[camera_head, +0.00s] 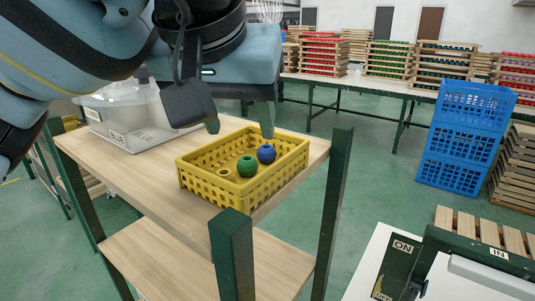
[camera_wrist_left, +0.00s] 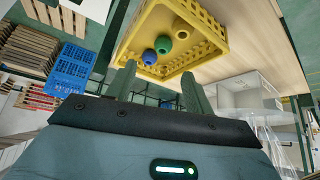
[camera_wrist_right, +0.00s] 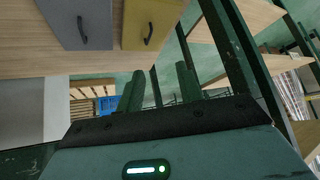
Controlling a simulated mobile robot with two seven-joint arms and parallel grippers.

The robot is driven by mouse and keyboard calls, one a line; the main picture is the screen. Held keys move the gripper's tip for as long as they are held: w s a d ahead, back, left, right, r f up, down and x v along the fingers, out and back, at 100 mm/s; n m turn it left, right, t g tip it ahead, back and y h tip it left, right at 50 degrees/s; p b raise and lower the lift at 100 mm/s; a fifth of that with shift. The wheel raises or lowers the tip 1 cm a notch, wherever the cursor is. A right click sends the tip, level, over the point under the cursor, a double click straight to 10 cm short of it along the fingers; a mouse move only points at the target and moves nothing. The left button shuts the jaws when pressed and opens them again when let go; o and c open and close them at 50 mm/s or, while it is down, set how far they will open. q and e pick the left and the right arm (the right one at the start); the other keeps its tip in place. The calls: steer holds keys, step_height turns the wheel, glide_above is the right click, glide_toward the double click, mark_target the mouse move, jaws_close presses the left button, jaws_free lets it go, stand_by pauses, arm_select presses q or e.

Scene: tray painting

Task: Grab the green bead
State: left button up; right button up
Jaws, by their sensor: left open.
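The green bead (camera_head: 247,166) lies in the yellow basket (camera_head: 213,198) on the wooden table, between a blue bead (camera_head: 266,153) and a small yellow bead (camera_head: 224,173). My left gripper (camera_head: 240,127) is open and empty above the far left side of the basket, apart from the beads. In the left wrist view the basket (camera_wrist_left: 213,38) and beads show beyond the open fingers (camera_wrist_left: 159,82). My right gripper (camera_wrist_right: 161,82) shows only in its own wrist view; its fingers are apart with nothing seen between them.
A clear container (camera_head: 133,117) with a BLUE label stands left of the basket. Dark green posts (camera_head: 333,185) rise at the table's corners. Blue crates (camera_head: 462,139) are stacked at the right. A grey and a yellow drawer front (camera_wrist_right: 150,25) show in the right wrist view.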

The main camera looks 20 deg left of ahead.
mark_target(245, 161)
arm_select(q)
steer(key=shift+s+a+f, duration=0.1)
steer(key=shift+s+f, duration=0.05)
steer(key=shift+s, duration=0.1)
steer(key=shift+w+f, duration=0.1)
steer(key=shift+f, duration=0.25)
steer(key=shift+w+f, duration=0.3)
steer(key=shift+f, duration=0.1)
steer(key=shift+w+f, duration=0.2)
steer(key=shift+w, duration=0.1)
steer(key=shift+x, duration=2.5)
steer(key=shift+s+f, duration=0.15)
arm_select(e)
steer(key=shift+s+a+f, duration=0.2)
steer(key=shift+s+f, duration=0.15)
steer(key=shift+s, duration=0.15)
arm_select(q)
steer(key=c, duration=1)
arm_select(e)
steer(key=shift+s+f, duration=0.1)
steer(key=shift+s, duration=0.25)
